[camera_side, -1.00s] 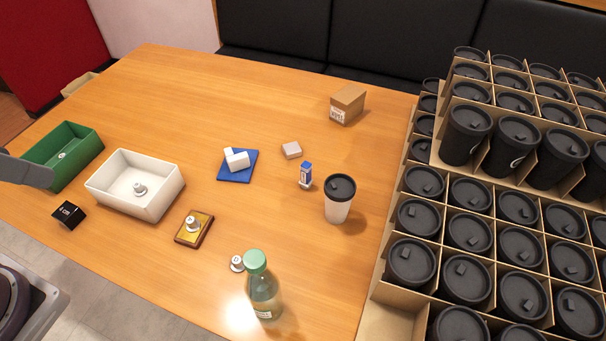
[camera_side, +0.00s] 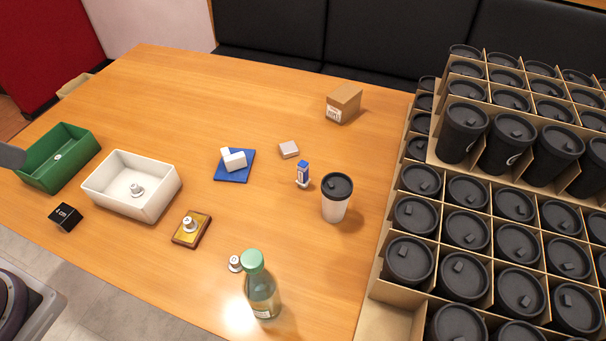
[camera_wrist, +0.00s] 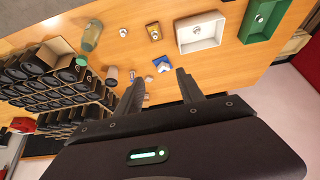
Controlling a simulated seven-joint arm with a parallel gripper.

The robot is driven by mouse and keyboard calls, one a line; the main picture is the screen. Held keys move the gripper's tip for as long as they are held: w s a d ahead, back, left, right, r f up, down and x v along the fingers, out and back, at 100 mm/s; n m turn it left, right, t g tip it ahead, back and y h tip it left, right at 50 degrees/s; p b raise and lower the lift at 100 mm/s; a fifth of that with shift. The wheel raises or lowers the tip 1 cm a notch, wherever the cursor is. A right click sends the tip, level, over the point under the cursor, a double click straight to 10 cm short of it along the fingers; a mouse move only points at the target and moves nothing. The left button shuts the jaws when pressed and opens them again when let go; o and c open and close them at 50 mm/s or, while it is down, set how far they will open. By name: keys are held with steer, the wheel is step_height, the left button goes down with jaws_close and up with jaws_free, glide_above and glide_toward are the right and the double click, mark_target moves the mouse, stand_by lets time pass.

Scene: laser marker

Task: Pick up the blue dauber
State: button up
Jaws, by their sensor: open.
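The blue dauber (camera_side: 302,174) is a small upright bottle, blue on top with a white label. It stands on the wooden table just left of a white cup with a black lid (camera_side: 336,198). In the wrist view the dauber is too small to make out surely near the cup (camera_wrist: 111,76). My gripper (camera_wrist: 160,77) shows in the wrist view with its two dark fingers apart and nothing between them. It is high above and away from the table items. The side view does not show its fingers.
A blue pad with white blocks (camera_side: 247,171), a grey block (camera_side: 289,149) and a cardboard box (camera_side: 343,104) lie around. A green-capped bottle (camera_side: 262,290) stands in front. White (camera_side: 150,208) and green (camera_side: 75,143) trays are left. Crated black-lidded cups (camera_side: 467,205) fill the right.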

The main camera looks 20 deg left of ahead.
steer(key=w+d+r+m+t+h, duration=0.1)
steer(key=w+d+r+h, duration=0.2)
steer(key=w, duration=0.6)
steer(key=w+d+r+m+t, duration=0.1)
steer(key=w+d+r+t, duration=0.15)
steer(key=w+d, duration=0.5)
steer(key=t, duration=0.4)
glide_above(308, 166)
steer(key=s+a, duration=0.2)
steer(key=s, duration=0.2)
step_height(308, 166, down, 6)
steer(key=shift+m, duration=0.3)
steer(key=f, duration=3.6)
steer(key=shift+s+a, duration=0.15)
steer(key=shift+a, duration=0.1)
steer(key=x, duration=0.7)
steer(key=shift+d, duration=0.2)
steer(key=shift+w+f, duration=0.15)
steer(key=shift+w, duration=0.05)
jaws_close()
